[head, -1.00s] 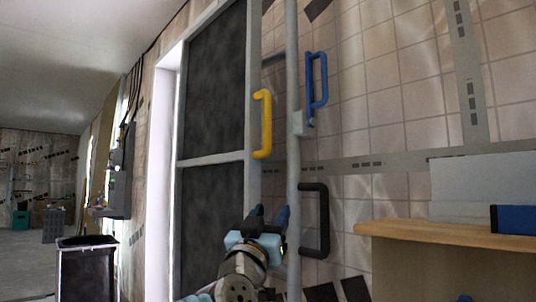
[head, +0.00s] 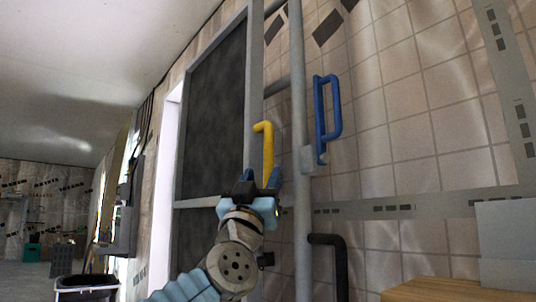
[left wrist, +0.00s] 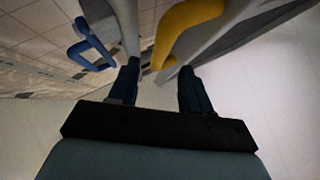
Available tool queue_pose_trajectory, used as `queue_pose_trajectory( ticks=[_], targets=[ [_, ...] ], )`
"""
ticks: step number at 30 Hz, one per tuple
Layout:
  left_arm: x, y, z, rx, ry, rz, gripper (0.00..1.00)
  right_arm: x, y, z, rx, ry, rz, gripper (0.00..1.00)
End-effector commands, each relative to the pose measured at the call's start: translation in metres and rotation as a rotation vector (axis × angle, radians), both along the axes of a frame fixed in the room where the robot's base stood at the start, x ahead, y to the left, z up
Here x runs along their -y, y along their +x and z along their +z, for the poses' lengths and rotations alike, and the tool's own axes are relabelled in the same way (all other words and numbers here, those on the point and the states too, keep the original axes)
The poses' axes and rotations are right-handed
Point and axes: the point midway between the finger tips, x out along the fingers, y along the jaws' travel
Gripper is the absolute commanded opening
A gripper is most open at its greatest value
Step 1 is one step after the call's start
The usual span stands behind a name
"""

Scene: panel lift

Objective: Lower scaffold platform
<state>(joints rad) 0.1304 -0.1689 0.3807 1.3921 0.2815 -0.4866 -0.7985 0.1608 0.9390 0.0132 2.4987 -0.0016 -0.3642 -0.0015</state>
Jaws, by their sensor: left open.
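The yellow handle (head: 267,148) is fixed on the grey frame post beside the dark panel (head: 212,105). A black handle (head: 341,265) is lower on the right. My left gripper (head: 258,182) is open, just below and in front of the yellow handle, overlapping its lower end in the head view. In the left wrist view, the yellow handle (left wrist: 185,28) lies beyond the open fingers (left wrist: 158,85), with nothing between the fingertips. The blue handle (left wrist: 85,48) is further left. My right gripper is not in view.
A wooden shelf (head: 440,291) with a pale box (head: 507,240) stands at lower right. A dark bin (head: 86,287) stands at lower left. A tiled wall (head: 425,110) is behind the handles. Open floor lies at the far left.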

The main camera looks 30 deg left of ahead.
Motion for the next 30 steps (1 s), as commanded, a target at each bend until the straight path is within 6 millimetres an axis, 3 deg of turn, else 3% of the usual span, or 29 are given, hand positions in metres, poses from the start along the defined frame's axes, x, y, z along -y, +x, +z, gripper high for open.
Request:
queue_pose_trajectory(
  ticks=[1, 7, 20, 30],
  targets=[
    [-0.002, 0.009, 0.013, -0.001, -0.003, -0.001, 0.48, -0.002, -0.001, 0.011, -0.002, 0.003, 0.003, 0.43],
    [-0.007, 0.031, 0.034, -0.001, -0.002, -0.001, 0.48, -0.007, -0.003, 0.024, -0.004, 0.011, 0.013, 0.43],
    [-0.01, 0.039, 0.04, 0.0, 0.0, 0.0, 0.48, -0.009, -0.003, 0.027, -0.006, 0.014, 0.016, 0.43],
    [-0.01, 0.039, 0.04, 0.0, 0.0, 0.0, 0.0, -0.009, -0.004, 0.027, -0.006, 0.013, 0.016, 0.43]
  ],
)
